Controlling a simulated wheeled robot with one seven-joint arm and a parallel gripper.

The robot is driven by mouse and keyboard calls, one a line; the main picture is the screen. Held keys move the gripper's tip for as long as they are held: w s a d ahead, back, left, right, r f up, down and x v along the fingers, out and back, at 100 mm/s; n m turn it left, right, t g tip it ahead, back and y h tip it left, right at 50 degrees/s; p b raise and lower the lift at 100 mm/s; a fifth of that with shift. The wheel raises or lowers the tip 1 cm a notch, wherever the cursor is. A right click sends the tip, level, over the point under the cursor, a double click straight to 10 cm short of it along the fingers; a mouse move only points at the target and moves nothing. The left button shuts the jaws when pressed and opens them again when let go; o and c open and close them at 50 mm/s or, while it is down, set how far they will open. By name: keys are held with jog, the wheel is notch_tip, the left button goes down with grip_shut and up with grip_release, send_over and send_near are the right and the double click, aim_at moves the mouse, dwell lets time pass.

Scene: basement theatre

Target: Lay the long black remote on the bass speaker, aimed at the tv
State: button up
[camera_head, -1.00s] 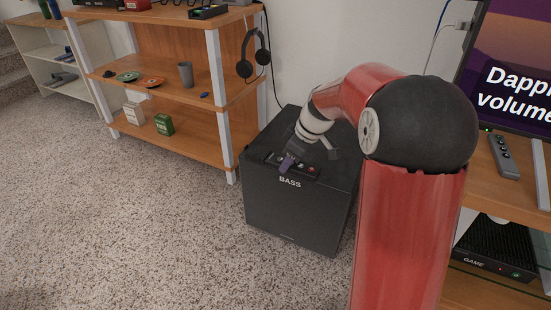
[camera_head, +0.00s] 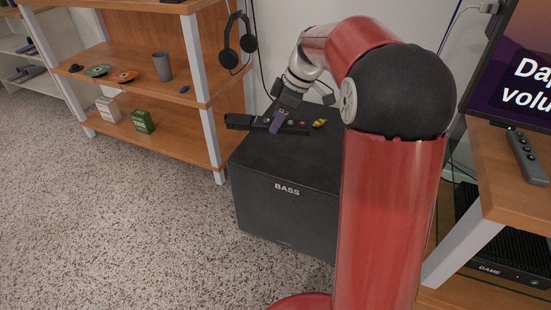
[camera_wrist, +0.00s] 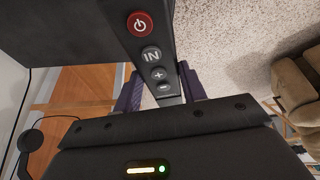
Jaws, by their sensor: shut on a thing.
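The long black remote (camera_head: 240,122) is held by my gripper (camera_head: 278,120), which is shut across it. It lies roughly left to right in the head view and appears raised above the bass speaker (camera_head: 285,212), a black box labelled BASS. Its left end reaches past the speaker's left edge. In the wrist view, the remote (camera_wrist: 141,50) shows a red power button and grey buttons between the purple fingers of my gripper (camera_wrist: 162,90). The tv (camera_head: 520,75) is at the right edge, partly cut off.
A wooden shelf (camera_head: 165,125) with headphones (camera_head: 237,42), a cup (camera_head: 162,67) and small boxes stands left of the speaker. A grey remote (camera_head: 525,157) lies on the tv stand (camera_head: 510,195) at right. A small yellow object (camera_head: 319,123) shows near the speaker's back. Carpet is clear at front left.

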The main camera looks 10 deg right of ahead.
aim_at(298, 124)
notch_tip(298, 124, down, 14)
jog(key=shift+r+b, duration=0.15)
jog(key=shift+b, duration=0.95)
jog(key=o, duration=1)
jog(key=shift+r, duration=0.1)
jog(key=p+v, duration=0.2)
jog(key=v, duration=0.9)
jog(key=shift+s+d+r, duration=0.15)
jog(key=shift+d+r, duration=0.1)
jog(key=shift+r, duration=0.05)
jog(key=s+r+m, duration=0.1)
jog(key=s, duration=0.1)
jog(key=s+a+r, duration=0.1)
jog(key=s+a+r+m, duration=0.1)
jog(key=s, duration=0.1)
jog(key=shift+s+r+m+t+h, duration=0.3)
jog(key=shift+s+r+t+h, duration=0.05)
jog(key=shift+r+t+h, duration=0.05)
jog(key=s+a+m+t+h, duration=0.2)
jog(key=s+m, duration=0.9)
jog(key=s, duration=1)
jog(key=shift+s+t+h, duration=0.2)
jog(key=shift+t+h, duration=0.4)
